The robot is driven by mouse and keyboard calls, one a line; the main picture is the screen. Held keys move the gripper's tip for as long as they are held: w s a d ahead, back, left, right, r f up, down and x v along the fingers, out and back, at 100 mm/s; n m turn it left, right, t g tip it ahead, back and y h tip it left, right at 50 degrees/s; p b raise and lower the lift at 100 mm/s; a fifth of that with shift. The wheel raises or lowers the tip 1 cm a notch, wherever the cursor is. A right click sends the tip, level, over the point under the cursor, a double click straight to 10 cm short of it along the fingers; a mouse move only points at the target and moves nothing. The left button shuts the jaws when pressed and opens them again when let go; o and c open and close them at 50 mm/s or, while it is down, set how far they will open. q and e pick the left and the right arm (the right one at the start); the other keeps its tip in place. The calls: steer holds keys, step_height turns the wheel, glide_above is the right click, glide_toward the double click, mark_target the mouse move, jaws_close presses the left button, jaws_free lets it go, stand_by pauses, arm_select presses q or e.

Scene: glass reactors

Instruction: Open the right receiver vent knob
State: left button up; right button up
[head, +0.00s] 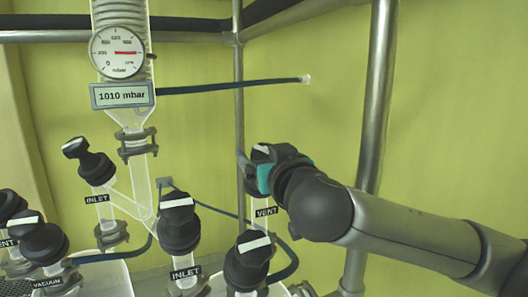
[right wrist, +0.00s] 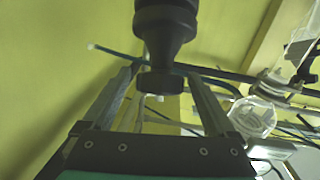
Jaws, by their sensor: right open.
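The right receiver vent knob is a black knob above the VENT label (head: 266,211) in the head view, mostly hidden behind my right gripper (head: 262,172). That gripper has a teal part and comes in from the right. In the right wrist view, a black knob-like part (right wrist: 165,30) hangs at top centre, its narrower end (right wrist: 160,82) between the two fingers of my right gripper (right wrist: 162,85). The fingers are apart, with gaps on both sides of it. I cannot tell whether either finger touches it. My left gripper is not in view.
Black knobs with white bars stand close by: INLET (head: 180,225), one at lower centre (head: 250,262), a left INLET (head: 95,165) and VACUUM (head: 40,240). A pressure gauge (head: 117,52) and a 1010 mbar display (head: 122,95) are upper left. A metal post (head: 376,100) rises behind my arm.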

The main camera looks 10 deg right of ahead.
steer(key=c, duration=1.4)
steer(key=shift+d+f+n+y, duration=0.1)
steer(key=shift+n+y, duration=0.2)
steer(key=shift+n+y, duration=0.3)
steer(key=shift+n, duration=0.1)
steer(key=shift+n+g+y+p, duration=0.5)
steer(key=shift+n+y+p, duration=0.15)
steer(key=shift+n+y, duration=0.25)
steer(key=shift+n+g+y+p, duration=0.4)
steer(key=shift+n+y+p, duration=0.6)
steer(key=shift+n+p, duration=0.1)
steer(key=shift+n+y+p, duration=0.35)
steer(key=shift+n+y, duration=0.05)
steer(key=shift+n, duration=0.1)
